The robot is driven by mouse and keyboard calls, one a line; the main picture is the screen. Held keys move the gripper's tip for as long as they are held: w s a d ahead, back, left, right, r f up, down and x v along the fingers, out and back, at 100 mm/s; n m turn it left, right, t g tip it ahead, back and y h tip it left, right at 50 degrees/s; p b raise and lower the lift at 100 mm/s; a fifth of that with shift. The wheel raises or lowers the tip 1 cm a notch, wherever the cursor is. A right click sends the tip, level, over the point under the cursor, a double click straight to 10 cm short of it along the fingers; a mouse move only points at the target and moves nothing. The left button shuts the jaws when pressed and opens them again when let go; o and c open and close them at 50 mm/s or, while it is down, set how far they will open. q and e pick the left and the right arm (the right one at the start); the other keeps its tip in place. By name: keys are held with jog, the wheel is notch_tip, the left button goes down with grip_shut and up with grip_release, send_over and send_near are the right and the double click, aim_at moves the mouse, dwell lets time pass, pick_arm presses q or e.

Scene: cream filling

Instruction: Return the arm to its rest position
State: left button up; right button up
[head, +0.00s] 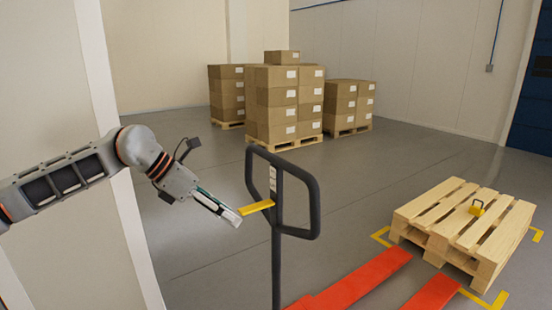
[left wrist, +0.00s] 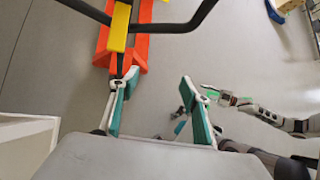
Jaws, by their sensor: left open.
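My left arm comes in from the left, with its gripper (head: 228,212) beside the yellow lever (head: 256,207) on the pallet jack's dark handle (head: 314,208). In the left wrist view my left gripper (left wrist: 158,77) has its two teal-lined fingers apart with only floor between them. The yellow lever (left wrist: 119,28) shows beyond the left finger, not between the fingers. I cannot tell whether the fingertip touches it. Another arm of mine shows at the right of the left wrist view, its gripper (left wrist: 222,98) small and unclear.
The jack's red forks (head: 365,278) run toward a wooden pallet (head: 418,208) with a small yellow object (head: 477,208) on it. Stacked cartons (head: 290,100) stand on pallets at the back. A pale wall (head: 128,222) is close behind my left arm. Grey floor is open between.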

pick_arm(q)
jog(key=s+d+f+n+t+h, duration=0.1)
jog(key=s+d+f+n+h, duration=0.3)
jog(key=d, duration=0.5)
jog(key=s+d+f+n+t+h, duration=0.1)
jog(key=s+d+f+n+h, duration=0.1)
jog(key=s+d+n+h, duration=0.45)
jog(key=a+f+n+t+y, duration=0.5)
jog(key=a+f+n+t, duration=0.1)
jog(key=f+n, duration=0.45)
jog(key=a+f+n+t+y, duration=0.5)
jog(key=f+n, duration=0.4)
jog(key=n, duration=0.3)
jog(key=s+a+f+n+g+y, duration=0.2)
jog(key=s+a+f+n, duration=0.3)
jog(key=s+f, duration=0.5)
jog(key=s+a+f+n+g+y, duration=0.3)
jog(key=s+a+f+n+y, duration=0.2)
jog(key=s+a+f, duration=0.2)
notch_tip(320, 180, down, 4)
jog(key=s, duration=0.2)
jog(key=shift+s+a+r, duration=0.15)
jog(key=shift+s+a, duration=0.05)
jog(key=shift+s, duration=0.2)
